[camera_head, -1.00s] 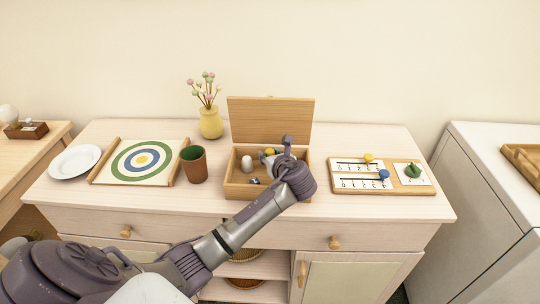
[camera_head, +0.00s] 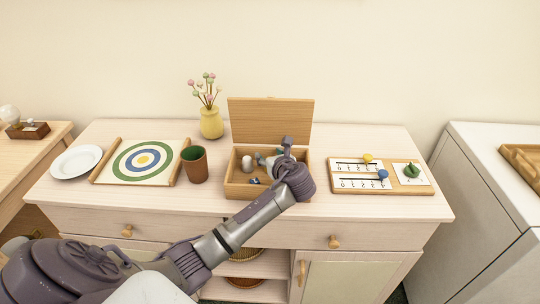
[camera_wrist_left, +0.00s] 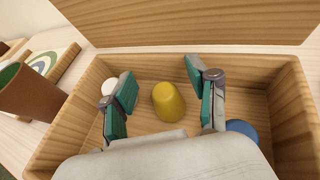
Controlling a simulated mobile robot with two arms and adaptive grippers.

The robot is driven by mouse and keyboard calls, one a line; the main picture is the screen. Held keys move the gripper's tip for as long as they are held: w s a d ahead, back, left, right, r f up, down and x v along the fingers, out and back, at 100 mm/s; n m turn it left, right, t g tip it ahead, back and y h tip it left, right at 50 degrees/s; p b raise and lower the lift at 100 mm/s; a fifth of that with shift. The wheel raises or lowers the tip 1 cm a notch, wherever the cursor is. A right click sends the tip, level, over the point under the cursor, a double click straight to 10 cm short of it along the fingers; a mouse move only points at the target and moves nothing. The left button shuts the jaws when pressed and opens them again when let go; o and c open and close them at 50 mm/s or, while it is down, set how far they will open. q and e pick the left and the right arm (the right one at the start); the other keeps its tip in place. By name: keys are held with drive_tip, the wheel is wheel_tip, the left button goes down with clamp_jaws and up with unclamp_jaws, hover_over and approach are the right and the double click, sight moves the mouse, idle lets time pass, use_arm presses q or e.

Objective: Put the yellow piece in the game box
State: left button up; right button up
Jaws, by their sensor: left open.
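The open wooden game box (camera_head: 240,190) stands on the cabinet with its lid raised at the back. My left gripper (camera_head: 267,158) reaches into it. In the left wrist view a yellow piece (camera_wrist_left: 168,101) is inside the box, between the spread teal fingers of my left gripper (camera_wrist_left: 160,82), with gaps on both sides. In the head view this piece is hidden by the gripper. Another yellow piece (camera_head: 368,157) sits on the scoreboard at the right. My right gripper is not in view.
The box also holds a white piece (camera_head: 247,164), a small dark-and-white piece (camera_head: 254,181) and a blue piece (camera_wrist_left: 243,129). A brown cup (camera_head: 196,168) stands left of it. The scoreboard (camera_head: 345,186) is at the right, a yellow vase (camera_head: 211,124) behind.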

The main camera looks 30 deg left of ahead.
use_arm(q)
drive_tip(key=shift+s+d+f, duration=0.15)
drive_tip(key=shift+s+f, duration=0.1)
drive_tip(key=shift+f, duration=0.55)
drive_tip(key=shift+w+r, duration=0.1)
drive_tip(key=shift+r, duration=0.05)
drive_tip(key=r+v, duration=0.1)
drive_tip(key=v, duration=1.1)
drive_tip(key=shift+w+r, duration=0.15)
drive_tip(key=shift+r, duration=0.15)
drive_tip(key=shift+c, duration=0.3)
